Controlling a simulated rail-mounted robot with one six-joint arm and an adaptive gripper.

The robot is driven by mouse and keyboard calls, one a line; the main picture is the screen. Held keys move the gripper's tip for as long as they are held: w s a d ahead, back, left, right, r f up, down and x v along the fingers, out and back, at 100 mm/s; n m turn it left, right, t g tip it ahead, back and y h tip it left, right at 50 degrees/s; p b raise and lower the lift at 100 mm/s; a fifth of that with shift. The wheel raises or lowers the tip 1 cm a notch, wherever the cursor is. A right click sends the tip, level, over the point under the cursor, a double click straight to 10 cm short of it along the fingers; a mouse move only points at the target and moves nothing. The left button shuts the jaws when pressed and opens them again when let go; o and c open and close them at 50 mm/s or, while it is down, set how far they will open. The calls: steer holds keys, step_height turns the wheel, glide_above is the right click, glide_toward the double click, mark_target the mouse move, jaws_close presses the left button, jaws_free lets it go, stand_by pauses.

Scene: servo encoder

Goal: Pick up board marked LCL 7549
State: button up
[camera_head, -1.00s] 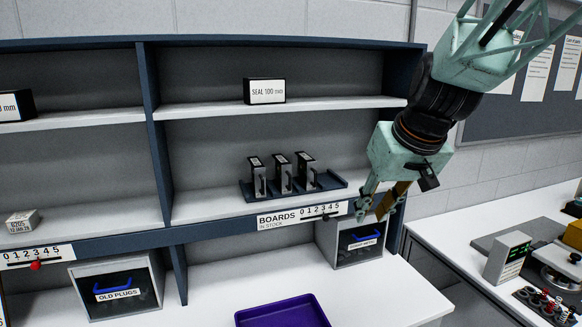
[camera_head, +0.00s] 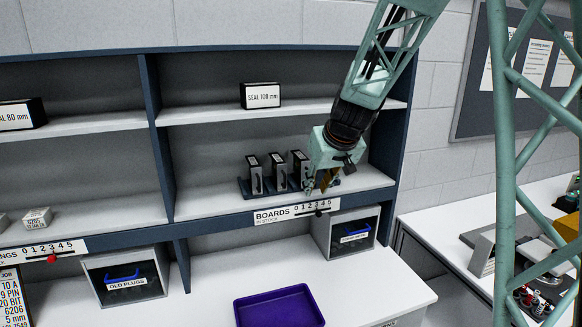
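Several boards stand upright in a dark rack (camera_head: 243,191) on the middle shelf: a left board (camera_head: 255,178), a middle board (camera_head: 280,177) and a right board (camera_head: 297,168). Their labels are too small to read, so I cannot tell which is LCL 7549. My gripper (camera_head: 317,191) hangs at the right end of the rack, in front of it, pointing down. It partly hides the rack's right end and comes close to the right board. I see nothing held in it. Its fingers are small here, and their gap is unclear.
A "BOARDS" strip with a counter (camera_head: 290,212) runs along the shelf edge below. A purple tray (camera_head: 278,308) lies on the counter. A box marked SEAL 100 mm (camera_head: 261,96) is on the shelf above. Bins for old plugs (camera_head: 125,277) and another (camera_head: 345,234) stand below.

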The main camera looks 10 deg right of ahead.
mark_target(302, 173)
steer(key=shift+w+a, duration=0.1)
steer(key=shift+w, duration=0.1)
steer(key=shift+w, duration=0.1)
steer(key=shift+w+a+p, duration=0.15)
steer(key=shift+w+p, duration=0.1)
steer(key=shift+w, duration=0.9)
steer(key=shift+w+a+p, duration=0.2)
steer(key=shift+w+p, duration=0.1)
steer(key=shift+w, duration=0.85)
steer(key=shift+w+a+p, duration=0.15)
steer(key=shift+w+p, duration=0.1)
steer(key=shift+w, duration=0.9)
steer(key=shift+w+a+p, duration=0.15)
steer(key=shift+w+p, duration=0.1)
steer(key=shift+w, duration=0.9)
steer(key=shift+w+a+p, duration=0.15)
steer(key=shift+w+p, duration=0.1)
steer(key=shift+w, duration=0.85)
steer(key=shift+w+f, duration=0.45)
steer(key=shift+f, duration=0.1)
steer(key=shift+c, duration=0.8)
